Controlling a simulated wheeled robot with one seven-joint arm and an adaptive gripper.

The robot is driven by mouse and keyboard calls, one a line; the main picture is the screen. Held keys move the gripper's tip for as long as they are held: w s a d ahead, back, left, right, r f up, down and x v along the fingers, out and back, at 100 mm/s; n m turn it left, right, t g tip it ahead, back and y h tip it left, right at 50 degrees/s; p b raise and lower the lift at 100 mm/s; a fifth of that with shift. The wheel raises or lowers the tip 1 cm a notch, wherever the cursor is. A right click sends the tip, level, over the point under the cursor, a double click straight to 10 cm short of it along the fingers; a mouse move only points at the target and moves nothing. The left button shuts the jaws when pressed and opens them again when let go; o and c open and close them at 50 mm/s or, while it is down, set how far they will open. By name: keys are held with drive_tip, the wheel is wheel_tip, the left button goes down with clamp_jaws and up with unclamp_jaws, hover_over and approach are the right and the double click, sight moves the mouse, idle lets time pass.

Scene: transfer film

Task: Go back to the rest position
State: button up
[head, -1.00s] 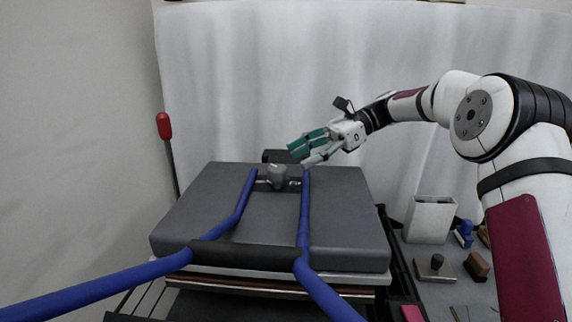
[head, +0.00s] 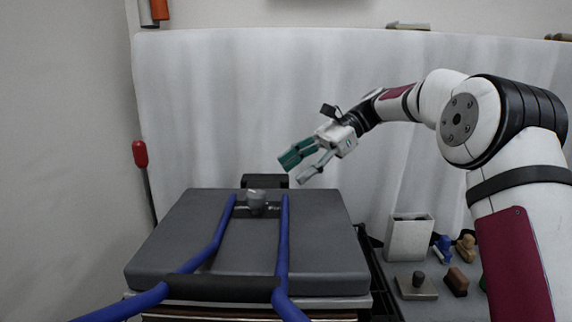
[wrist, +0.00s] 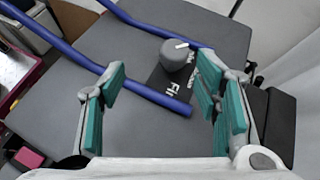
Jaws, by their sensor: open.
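My gripper (head: 306,167) is open and empty, with green pads on its fingers. In the head view it is raised above the back right part of a grey padded block, in front of the white curtain. In the wrist view my gripper (wrist: 158,112) has its fingers spread wide, with a grey rounded knob (wrist: 175,55) and a blue bar end visible beyond them. The knob (head: 256,198) sits at the back of the grey block (head: 185,250), between two blue bars (head: 283,235), apart from the fingers.
At the right stand a whitish open box (head: 408,240), a block with a knob (head: 416,288), a brown brush-like block (head: 457,281) and small blue and tan items. A red-tipped lever (head: 140,154) stands at the left. The air around my gripper is clear.

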drive_tip(key=s+d+r+n+t+h+p, duration=0.1)
drive_tip(key=s+d+r+n+t+h, duration=0.2)
drive_tip(key=s, duration=0.8)
drive_tip(key=s+d+r+n+t+h+p, duration=0.1)
drive_tip(key=s+d+n+t+h+p, duration=0.2)
drive_tip(key=s, duration=0.7)
drive_tip(key=s+d+f+n+t+h, duration=0.1)
drive_tip(key=s+d+f+n+h, duration=0.1)
drive_tip(key=s, duration=0.7)
drive_tip(key=s+d+f+n+t+h, duration=0.1)
drive_tip(key=s+d+f+n+h, duration=0.2)
drive_tip(key=s+d, duration=0.4)
drive_tip(key=shift+s+f+n, duration=0.45)
drive_tip(key=shift+s+n, duration=0.45)
drive_tip(key=shift+s, duration=0.15)
drive_tip(key=shift+d, duration=0.1)
